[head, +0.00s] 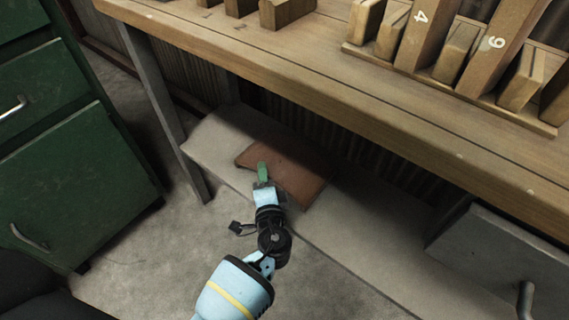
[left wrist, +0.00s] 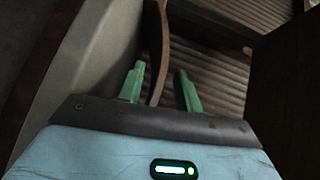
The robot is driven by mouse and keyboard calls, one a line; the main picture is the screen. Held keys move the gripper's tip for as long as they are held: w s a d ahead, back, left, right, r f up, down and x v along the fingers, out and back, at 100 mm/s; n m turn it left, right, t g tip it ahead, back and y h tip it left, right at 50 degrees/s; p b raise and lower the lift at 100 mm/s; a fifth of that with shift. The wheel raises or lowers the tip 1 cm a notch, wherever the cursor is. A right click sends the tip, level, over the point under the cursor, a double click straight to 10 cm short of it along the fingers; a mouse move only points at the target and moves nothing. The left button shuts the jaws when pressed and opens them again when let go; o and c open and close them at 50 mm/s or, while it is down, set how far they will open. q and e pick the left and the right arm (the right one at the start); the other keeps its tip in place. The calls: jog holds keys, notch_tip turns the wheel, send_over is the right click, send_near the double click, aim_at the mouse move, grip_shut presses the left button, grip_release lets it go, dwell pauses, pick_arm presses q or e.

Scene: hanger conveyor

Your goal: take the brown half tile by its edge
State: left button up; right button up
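The brown half tile (head: 296,170) lies on the low grey shelf under the workbench in the head view. My left gripper (head: 263,176) is at its near left edge, with one green finger showing over the tile. In the left wrist view the tile (left wrist: 163,60) shows edge-on as a thin curved brown strip. It runs between the two green fingers of my left gripper (left wrist: 160,88). The fingers are open, with a gap on each side of the strip. Part of the tile is hidden behind the gripper in the head view. My right gripper is not in view.
The wooden workbench (head: 300,75) overhangs the shelf (head: 215,145), and its grey leg (head: 160,100) stands left of the tile. A green drawer cabinet (head: 75,180) is at the left. A grey drawer (head: 500,265) hangs at the right. Numbered wooden blocks (head: 420,35) stand on the bench.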

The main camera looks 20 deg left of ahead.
pick_arm(q)
jog(key=shift+w+a, duration=0.25)
jog(key=shift+w, duration=0.3)
grip_shut()
dwell(1.0)
jog(key=shift+r, duration=0.1)
